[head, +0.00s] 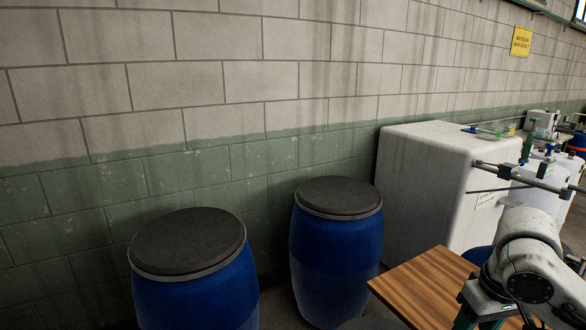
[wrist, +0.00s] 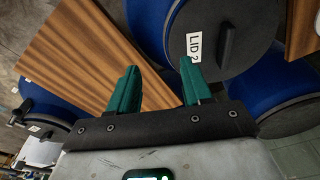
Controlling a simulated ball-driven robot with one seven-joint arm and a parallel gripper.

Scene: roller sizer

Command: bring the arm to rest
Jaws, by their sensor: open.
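My arm (head: 528,255) is bent at the lower right of the head view, beside a wooden tabletop. My gripper (wrist: 158,70) shows in the wrist view with two green fingers spread apart and nothing between them. Beyond the fingers are the wooden top and a blue drum with a dark lid and a white label reading "LID 2" (wrist: 193,43). In the head view, a green part of my gripper shows at the bottom edge; its fingertips cannot be made out there.
The wooden tabletop (head: 425,283) lies left of my arm. Two blue drums (head: 195,292) (head: 335,255) with dark lids stand by the wall. A large white cabinet (head: 425,180) stands behind the tabletop. Containers and equipment (head: 540,185) crowd the right.

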